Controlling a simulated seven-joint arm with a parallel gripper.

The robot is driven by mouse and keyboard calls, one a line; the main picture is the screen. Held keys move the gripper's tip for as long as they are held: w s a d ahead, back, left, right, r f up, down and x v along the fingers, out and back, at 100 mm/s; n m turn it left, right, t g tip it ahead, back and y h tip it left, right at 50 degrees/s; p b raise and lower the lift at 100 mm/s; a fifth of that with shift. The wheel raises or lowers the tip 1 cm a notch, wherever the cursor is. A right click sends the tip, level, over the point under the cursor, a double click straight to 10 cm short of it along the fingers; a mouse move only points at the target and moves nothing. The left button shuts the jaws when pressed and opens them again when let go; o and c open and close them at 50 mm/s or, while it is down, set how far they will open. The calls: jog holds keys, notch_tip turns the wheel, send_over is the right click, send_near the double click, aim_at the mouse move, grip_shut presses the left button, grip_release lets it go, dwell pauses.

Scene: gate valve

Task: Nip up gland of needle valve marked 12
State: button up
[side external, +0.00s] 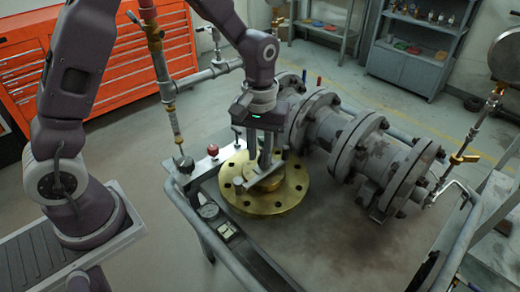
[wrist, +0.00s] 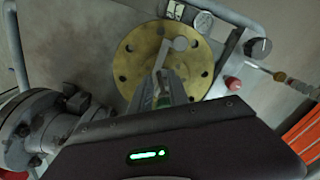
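My gripper (side external: 266,164) points down over a round brass flange (side external: 290,193) with bolt holes on the bench. In the wrist view its fingers (wrist: 164,92) are close together over the flange (wrist: 127,62). A flat grey bar with a rounded end (wrist: 180,44) extends from the fingertips across the flange; it also shows in the side view (side external: 237,187). I cannot tell whether the fingers grip it. A red knob (side external: 213,150) and a dark knob (side external: 184,163) sit left of the flange; the wrist view shows them too (wrist: 233,84) (wrist: 262,47). No marking 12 is legible, and the gland cannot be made out.
A grey flanged valve body (side external: 378,160) lies right of the brass flange. A round gauge (side external: 209,211) and a small label plate (side external: 228,230) sit near the bench's left edge. A vertical pipe (side external: 171,112) rises at left. The bench's front middle is clear.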

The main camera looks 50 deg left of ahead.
grip_shut()
jog(key=m, duration=0.1)
jog(key=a+m, duration=0.1)
jog(key=m, duration=0.3)
jog(key=shift+s+a, duration=0.3)
dwell(0.6)
jog(key=shift+o, duration=1.6)
grip_release()
notch_tip(320, 180, up, 7)
